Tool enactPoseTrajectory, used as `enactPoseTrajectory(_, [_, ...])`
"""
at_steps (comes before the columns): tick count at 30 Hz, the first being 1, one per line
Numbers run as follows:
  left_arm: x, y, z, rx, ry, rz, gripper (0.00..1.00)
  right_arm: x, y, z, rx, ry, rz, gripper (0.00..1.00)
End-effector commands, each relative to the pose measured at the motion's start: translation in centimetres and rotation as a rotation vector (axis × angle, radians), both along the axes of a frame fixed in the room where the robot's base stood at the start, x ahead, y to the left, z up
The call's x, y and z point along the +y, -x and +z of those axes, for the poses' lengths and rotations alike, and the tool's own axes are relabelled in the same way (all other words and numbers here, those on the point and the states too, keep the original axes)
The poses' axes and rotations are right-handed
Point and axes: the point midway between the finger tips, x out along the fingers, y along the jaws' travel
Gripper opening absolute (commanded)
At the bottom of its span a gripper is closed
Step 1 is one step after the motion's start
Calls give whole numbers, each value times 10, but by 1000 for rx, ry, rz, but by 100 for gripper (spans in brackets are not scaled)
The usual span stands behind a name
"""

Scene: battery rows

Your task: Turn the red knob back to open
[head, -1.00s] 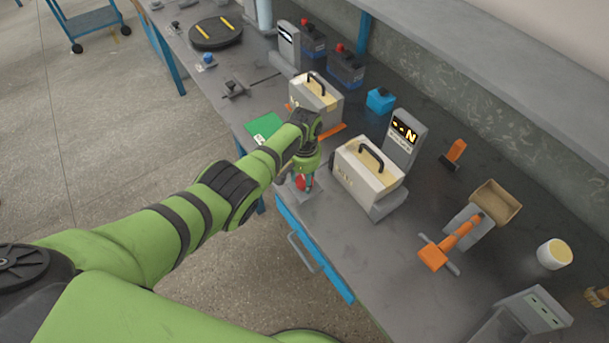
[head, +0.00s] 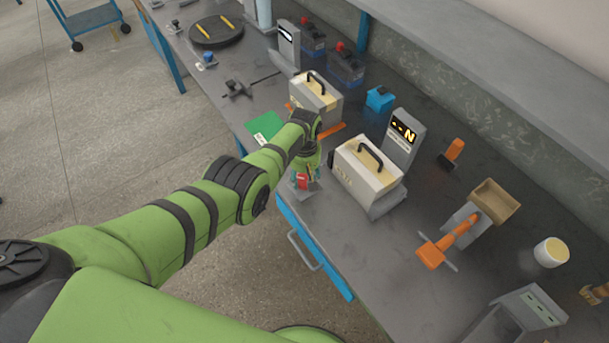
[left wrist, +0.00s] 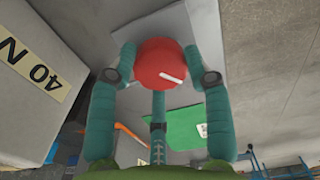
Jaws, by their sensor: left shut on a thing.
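The red knob (left wrist: 163,64) is round with a white mark on its face, and it sits over a light grey plate. In the left wrist view my left gripper (left wrist: 162,72) has its teal fingers on both sides of the knob, shut on it. The white mark points towards the lower right in that view. In the head view the knob (head: 304,181) is a small red patch at the bench's front edge, partly hidden by my left gripper (head: 305,175). My right gripper is not in view.
A cream case (head: 352,178) with a black handle stands close right of the knob, before a grey display unit (head: 405,138). A second case (head: 313,100) and a green sheet (head: 265,127) lie beyond. A blue drawer front (head: 315,248) is below the bench edge.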

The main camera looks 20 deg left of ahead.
Motion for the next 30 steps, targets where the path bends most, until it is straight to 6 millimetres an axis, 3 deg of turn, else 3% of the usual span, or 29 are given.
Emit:
enactPoseTrajectory(18, [1, 2, -2, 5, -1, 576, 17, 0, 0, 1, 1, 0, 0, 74])
enactPoseTrajectory(30, [1, 2, -2, 5, -4, 831, 17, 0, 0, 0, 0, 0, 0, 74])
